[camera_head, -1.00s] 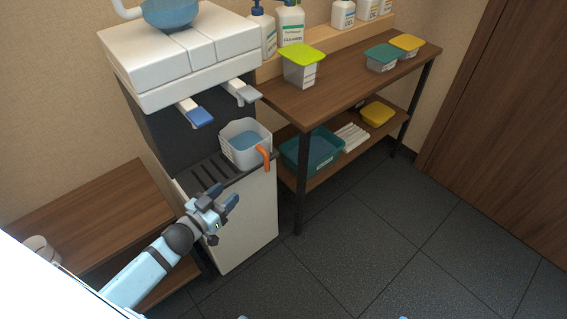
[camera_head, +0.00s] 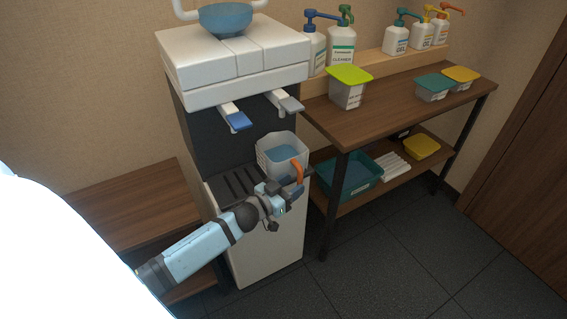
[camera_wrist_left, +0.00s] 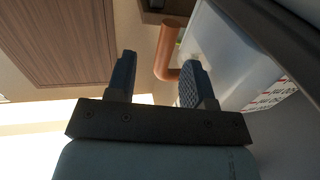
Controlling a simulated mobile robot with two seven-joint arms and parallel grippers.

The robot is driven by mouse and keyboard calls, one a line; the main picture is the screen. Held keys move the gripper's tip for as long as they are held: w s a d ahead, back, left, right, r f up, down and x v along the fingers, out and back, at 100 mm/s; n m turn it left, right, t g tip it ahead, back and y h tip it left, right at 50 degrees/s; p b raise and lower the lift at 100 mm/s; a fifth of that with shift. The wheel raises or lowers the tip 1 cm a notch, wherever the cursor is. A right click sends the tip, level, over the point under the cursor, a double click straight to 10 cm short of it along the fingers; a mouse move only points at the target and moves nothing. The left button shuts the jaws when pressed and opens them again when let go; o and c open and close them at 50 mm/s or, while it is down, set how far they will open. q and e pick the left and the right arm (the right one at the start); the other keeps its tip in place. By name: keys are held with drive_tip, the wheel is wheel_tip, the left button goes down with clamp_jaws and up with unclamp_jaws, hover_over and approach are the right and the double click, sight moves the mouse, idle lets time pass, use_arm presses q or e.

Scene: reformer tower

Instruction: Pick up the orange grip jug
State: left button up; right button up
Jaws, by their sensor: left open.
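The jug (camera_head: 268,160) is a pale, squarish see-through container with blue inside and an orange grip (camera_head: 298,172) at its front right. It stands upright on the drip tray of the white dispenser. My left gripper (camera_head: 287,187) is open and empty, at the jug's front just below the grip. In the left wrist view the orange grip (camera_wrist_left: 167,45) shows beyond the open fingers (camera_wrist_left: 158,64), with its lower end close to the right finger. The jug's wall (camera_wrist_left: 225,55) fills the area right of that finger. My right gripper is not in view.
The white dispenser (camera_head: 240,65) has a blue lever (camera_head: 237,120) and a grey lever above the jug. A wooden table (camera_head: 390,105) at right holds a green-lidded container (camera_head: 348,88) and pump bottles. A low wooden table (camera_head: 130,205) stands left. The floor at front right is clear.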

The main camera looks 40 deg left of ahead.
sight(298, 179)
use_arm(q)
drive_tip(key=w, duration=0.3)
drive_tip(key=shift+w+d+f+b, duration=0.1)
drive_tip(key=shift+w+b, duration=0.2)
drive_tip(key=shift+w, duration=0.1)
clamp_jaws()
drive_tip(key=shift+w, duration=0.1)
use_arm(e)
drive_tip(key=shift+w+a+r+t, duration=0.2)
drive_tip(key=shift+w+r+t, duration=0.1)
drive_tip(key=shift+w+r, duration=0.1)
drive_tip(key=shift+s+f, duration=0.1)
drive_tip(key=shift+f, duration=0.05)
use_arm(q)
drive_tip(key=shift+r, duration=0.2)
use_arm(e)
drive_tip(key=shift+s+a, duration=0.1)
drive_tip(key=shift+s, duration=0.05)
